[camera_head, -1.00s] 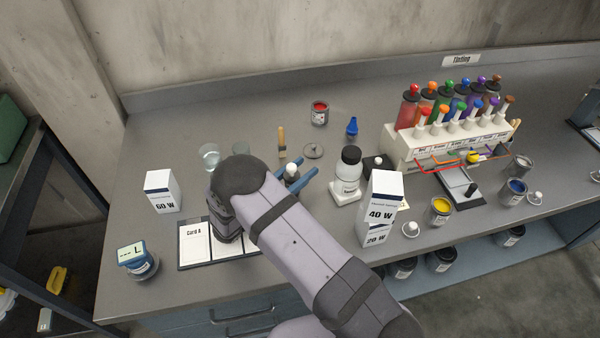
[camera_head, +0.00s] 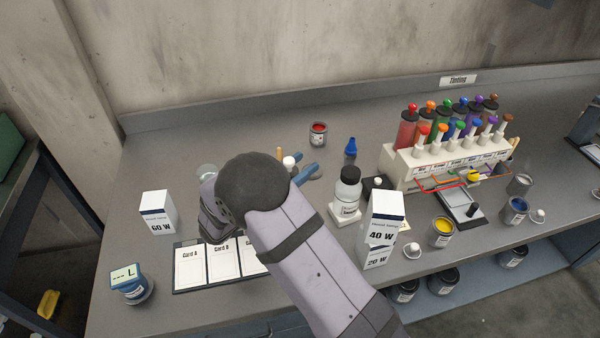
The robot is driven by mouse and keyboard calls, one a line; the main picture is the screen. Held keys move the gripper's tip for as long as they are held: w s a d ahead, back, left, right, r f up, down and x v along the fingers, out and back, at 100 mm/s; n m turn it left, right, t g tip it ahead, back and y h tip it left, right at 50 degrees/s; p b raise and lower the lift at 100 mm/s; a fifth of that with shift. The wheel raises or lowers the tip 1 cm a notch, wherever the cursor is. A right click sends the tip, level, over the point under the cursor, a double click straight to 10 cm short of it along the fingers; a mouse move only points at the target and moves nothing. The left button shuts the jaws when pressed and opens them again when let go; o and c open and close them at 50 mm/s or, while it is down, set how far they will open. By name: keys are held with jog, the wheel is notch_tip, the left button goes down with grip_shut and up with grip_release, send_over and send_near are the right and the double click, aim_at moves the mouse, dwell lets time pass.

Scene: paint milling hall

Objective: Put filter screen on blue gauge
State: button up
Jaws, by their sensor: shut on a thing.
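The blue gauge (camera_head: 130,285), a squat blue device with a "--- L" display, stands at the front left of the bench. My gripper (camera_head: 303,170) has blue fingers, partly hidden by my arm, over the middle of the bench. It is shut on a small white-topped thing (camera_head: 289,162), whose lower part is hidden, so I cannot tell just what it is. A grey round disc (camera_head: 315,173) lies at the fingertips, partly covered. I cannot make out the filter screen for certain.
Cards (camera_head: 190,267) lie in front of my arm. A 60 W box (camera_head: 158,212) stands left, a clear glass (camera_head: 207,170) behind my wrist. A white-labelled bottle (camera_head: 347,190) and a 40 W box (camera_head: 382,222) stand right. The bench between gauge and 60 W box is clear.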

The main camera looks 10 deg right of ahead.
jog(key=s+a+r+n+t+y+b, duration=0.25)
jog(key=s+a+n+y, duration=0.2)
jog(key=a, duration=0.85)
jog(key=s+a+r+n+t+y+b, duration=0.1)
jog(key=s+a+r+n+t+y, duration=0.3)
jog(key=a, duration=0.8)
jog(key=s+a+r+n+t+y+b, duration=0.2)
jog(key=s+a+r+n+y, duration=0.3)
jog(key=a, duration=0.8)
jog(key=w+a+f+y, duration=0.1)
jog(key=a+f+y, duration=0.1)
jog(key=a+y, duration=0.4)
notch_tip(320, 180, down, 10)
jog(key=p, duration=0.2)
jog(key=shift+f+n+g, duration=0.2)
jog(key=shift+n+g, duration=0.15)
jog(key=shift+f, duration=0.2)
jog(key=o, duration=1.2)
